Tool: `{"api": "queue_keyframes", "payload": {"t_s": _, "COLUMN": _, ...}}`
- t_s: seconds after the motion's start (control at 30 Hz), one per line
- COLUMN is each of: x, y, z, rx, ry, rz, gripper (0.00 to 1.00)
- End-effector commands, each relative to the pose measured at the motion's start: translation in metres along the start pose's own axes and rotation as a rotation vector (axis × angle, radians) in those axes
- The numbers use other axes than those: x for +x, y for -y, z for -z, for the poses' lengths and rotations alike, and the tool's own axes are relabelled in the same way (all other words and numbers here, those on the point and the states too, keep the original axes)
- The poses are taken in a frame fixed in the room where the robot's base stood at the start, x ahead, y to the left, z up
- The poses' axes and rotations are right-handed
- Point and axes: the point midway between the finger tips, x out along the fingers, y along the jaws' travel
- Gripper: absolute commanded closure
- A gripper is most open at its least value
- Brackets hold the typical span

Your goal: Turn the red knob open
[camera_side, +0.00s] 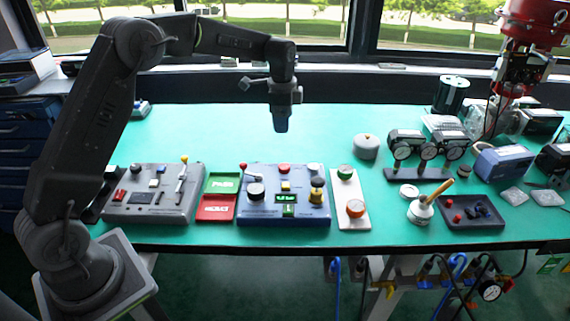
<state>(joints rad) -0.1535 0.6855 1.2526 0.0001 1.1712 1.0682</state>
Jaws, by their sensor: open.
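A white plate (352,188) lies on the green table, right of the blue control box. It carries an orange-red knob (355,208) at its front and a green knob (345,172) at its back. The blue control box (262,212) has a red round cap (284,168) at its back and a red-tipped lever (243,166) at its left. I cannot tell for certain which of these is the red knob. My gripper (281,127) points down above the table, behind the blue box. It is open and apart from all the knobs; its fingers look small and dark.
A grey control box (150,206) and green and red trays (222,184) stand left of the blue box. On the right are gauges (402,153), a white pot with a brush (420,211) and a dark tray (470,224). The table behind the boxes is mostly clear.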

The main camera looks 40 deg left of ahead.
Motion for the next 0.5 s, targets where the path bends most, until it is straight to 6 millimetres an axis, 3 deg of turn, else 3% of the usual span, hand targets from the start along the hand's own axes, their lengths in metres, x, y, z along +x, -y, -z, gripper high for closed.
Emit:
{"api": "queue_keyframes", "payload": {"t_s": 0.07, "x": 0.017, "y": 0.01, "z": 0.001, "rx": 0.034, "ry": 0.009, "rz": -0.018, "gripper": 0.37}}
{"api": "queue_keyframes", "payload": {"t_s": 0.2, "x": 0.03, "y": 0.017, "z": 0.002, "rx": 0.065, "ry": 0.014, "rz": -0.029, "gripper": 0.37}}
{"api": "queue_keyframes", "payload": {"t_s": 0.37, "x": 0.044, "y": 0.016, "z": 0.001, "rx": 0.068, "ry": 0.016, "rz": -0.032, "gripper": 0.37}}
{"api": "queue_keyframes", "payload": {"t_s": 0.5, "x": 0.069, "y": 0.015, "z": 0.001, "rx": 0.067, "ry": 0.017, "rz": -0.033, "gripper": 0.37}}
